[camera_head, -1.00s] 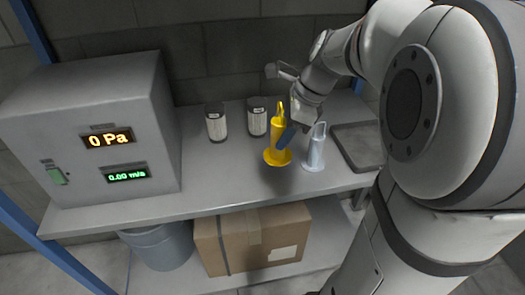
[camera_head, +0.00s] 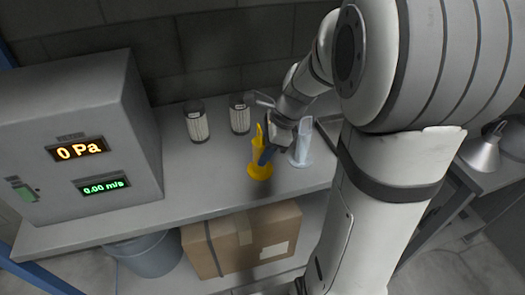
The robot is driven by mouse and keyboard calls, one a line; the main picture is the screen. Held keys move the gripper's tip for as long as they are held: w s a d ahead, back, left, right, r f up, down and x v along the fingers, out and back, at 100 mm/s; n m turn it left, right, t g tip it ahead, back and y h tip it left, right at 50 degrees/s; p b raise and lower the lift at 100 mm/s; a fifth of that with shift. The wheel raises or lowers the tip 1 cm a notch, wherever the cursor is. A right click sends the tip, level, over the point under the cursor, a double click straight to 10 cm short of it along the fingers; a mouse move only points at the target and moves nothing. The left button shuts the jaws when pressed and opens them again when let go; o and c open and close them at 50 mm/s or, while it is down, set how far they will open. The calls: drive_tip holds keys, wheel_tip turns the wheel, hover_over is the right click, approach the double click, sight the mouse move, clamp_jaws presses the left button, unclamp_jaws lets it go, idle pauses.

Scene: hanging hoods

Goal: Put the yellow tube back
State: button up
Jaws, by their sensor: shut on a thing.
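The yellow tube (camera_head: 257,158) has a flared foot and a loop at its top. It is upright at the front middle of the grey shelf top (camera_head: 195,200). A similar pale grey-blue tube (camera_head: 301,146) stands upright just to the right.
Two labelled canisters (camera_head: 196,121) and (camera_head: 240,113) stand behind. A grey cabinet (camera_head: 85,110) with lit readouts fills the left. A cardboard box (camera_head: 240,242) and a bucket (camera_head: 150,250) are below. A metal hood (camera_head: 482,153) is at the right.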

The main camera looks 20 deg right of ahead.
drive_tip(key=shift+f, duration=0.2)
drive_tip(key=o, duration=1.2)
drive_tip(key=shift+o, duration=0.2)
drive_tip(key=p+v, duration=0.1)
drive_tip(key=v, duration=1.1)
drive_tip(key=shift+r, duration=0.25)
drive_tip(key=shift+s+f, duration=0.1)
